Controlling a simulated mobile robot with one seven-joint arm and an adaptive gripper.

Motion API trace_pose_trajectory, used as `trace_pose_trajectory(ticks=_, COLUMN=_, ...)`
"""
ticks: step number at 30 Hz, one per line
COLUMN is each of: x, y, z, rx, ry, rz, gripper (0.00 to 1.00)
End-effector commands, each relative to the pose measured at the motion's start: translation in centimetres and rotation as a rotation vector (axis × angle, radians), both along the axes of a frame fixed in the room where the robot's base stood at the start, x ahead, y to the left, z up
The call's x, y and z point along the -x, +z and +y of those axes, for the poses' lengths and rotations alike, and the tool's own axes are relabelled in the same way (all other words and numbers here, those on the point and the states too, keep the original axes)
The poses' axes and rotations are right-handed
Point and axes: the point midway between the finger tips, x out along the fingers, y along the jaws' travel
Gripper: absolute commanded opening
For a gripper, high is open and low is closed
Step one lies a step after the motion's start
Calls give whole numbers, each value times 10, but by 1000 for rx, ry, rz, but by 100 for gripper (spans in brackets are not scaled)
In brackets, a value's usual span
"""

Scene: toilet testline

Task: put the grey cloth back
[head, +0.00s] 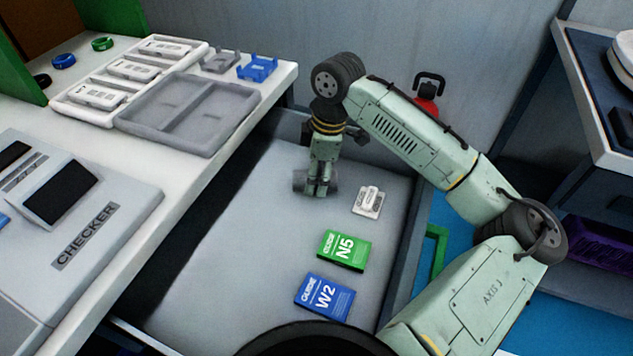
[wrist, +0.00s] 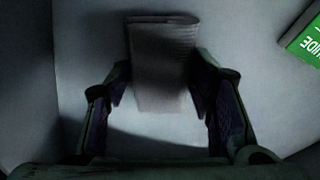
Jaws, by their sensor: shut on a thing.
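The grey cloth (wrist: 162,65) is a folded or rolled block between the two fingers of my gripper (wrist: 165,105) in the wrist view. My gripper is shut on it. In the head view my gripper (head: 318,188) points down into the open drawer (head: 265,235), near its back end. A grey end of the cloth (head: 299,181) shows beside the fingers there. I cannot tell whether the cloth touches the drawer floor.
The counter at left carries a grey tray (head: 190,143), a white tray (head: 75,122) and a checker (head: 75,225). The drawer's left part is clear.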

Motion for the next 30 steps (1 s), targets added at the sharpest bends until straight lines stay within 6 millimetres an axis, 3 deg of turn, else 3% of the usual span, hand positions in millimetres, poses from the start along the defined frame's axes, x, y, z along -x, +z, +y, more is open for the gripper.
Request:
trace_pose_trajectory(ticks=1, x=0, y=-8, z=0, rx=1, ry=0, rz=-1, gripper=27)
trace_pose_trajectory(ticks=13, x=0, y=-9, z=0, rx=-1, ry=0, rz=0, gripper=27)
trace_pose_trajectory(ticks=14, x=0, y=-9, z=0, rx=-1, ry=0, rz=0, gripper=50)
trace_pose_trajectory(ticks=15, x=0, y=-9, z=0, rx=-1, ry=0, rz=0, gripper=53)
trace_pose_trajectory(ticks=22, x=0, y=-9, z=0, rx=0, ry=0, rz=0, gripper=68)
trace_pose_trajectory(ticks=30, x=0, y=-8, z=0, rx=0, ry=0, rz=0, gripper=69)
